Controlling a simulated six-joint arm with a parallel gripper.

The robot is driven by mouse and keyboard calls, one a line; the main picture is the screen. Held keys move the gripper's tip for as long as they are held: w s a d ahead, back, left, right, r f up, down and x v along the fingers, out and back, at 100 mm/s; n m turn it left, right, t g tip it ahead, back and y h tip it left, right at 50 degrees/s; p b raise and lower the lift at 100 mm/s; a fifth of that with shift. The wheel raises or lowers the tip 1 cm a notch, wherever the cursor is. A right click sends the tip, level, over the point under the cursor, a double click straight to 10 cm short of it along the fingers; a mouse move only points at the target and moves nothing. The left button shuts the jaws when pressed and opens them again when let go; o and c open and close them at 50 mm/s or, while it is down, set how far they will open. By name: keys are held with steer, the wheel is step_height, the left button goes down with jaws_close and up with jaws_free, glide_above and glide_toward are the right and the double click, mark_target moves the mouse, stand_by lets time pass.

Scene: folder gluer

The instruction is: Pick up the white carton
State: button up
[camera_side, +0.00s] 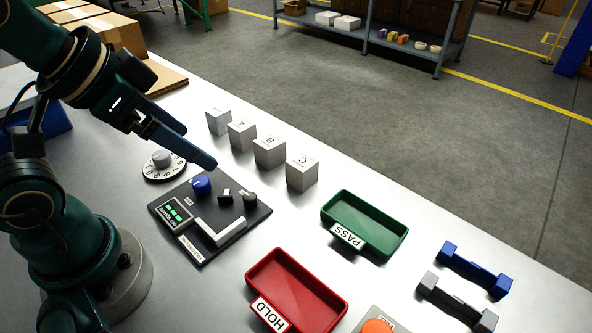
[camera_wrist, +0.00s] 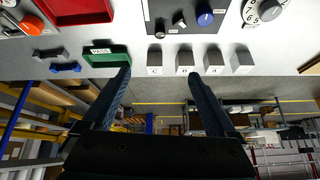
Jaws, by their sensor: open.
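Several pale grey-white box-shaped cartons stand in a row on the table in the side view: a front one marked C (camera_side: 302,173), then B (camera_side: 269,152), A (camera_side: 241,136) and a farthest one (camera_side: 218,122) whose mark I cannot read. Their shades look alike, so I cannot tell which is the white carton. In the wrist view the row shows C (camera_wrist: 155,63), B (camera_wrist: 185,63), A (camera_wrist: 213,63) and the fourth (camera_wrist: 242,63). My gripper (camera_side: 200,147) is open and empty, raised left of the row, apart from the cartons. Its fingers also show in the wrist view (camera_wrist: 158,76).
A dark control panel (camera_side: 185,212) with knobs and a pale handle lies left of the cartons, near a numbered dial (camera_side: 163,166). A green PASS tray (camera_side: 365,222) and red HOLD tray (camera_side: 297,287) stand nearer. Blue (camera_side: 475,270) and grey (camera_side: 457,301) bar-like parts lie at right.

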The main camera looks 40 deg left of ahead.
steer(key=w+r+m, duration=0.1)
steer(key=w+r, duration=0.1)
steer(key=w, duration=0.5)
steer(key=n, duration=0.1)
glide_toward(241, 124)
steer(key=w+d+r, duration=0.2)
steer(key=w+d, duration=0.2)
steer(key=a+f, duration=0.1)
steer(key=f, duration=0.1)
steer(key=a+f+n+g, duration=0.1)
steer(key=f, duration=0.1)
steer(key=a+f+g, duration=0.1)
steer(key=f, duration=0.1)
steer(key=shift+s+a+f+n, duration=0.1)
steer(key=shift+s+a+n, duration=0.15)
steer(key=shift+a+n, duration=0.05)
steer(key=shift+x, duration=2.4)
steer(key=shift+a, duration=0.1)
steer(key=c, duration=1.4)
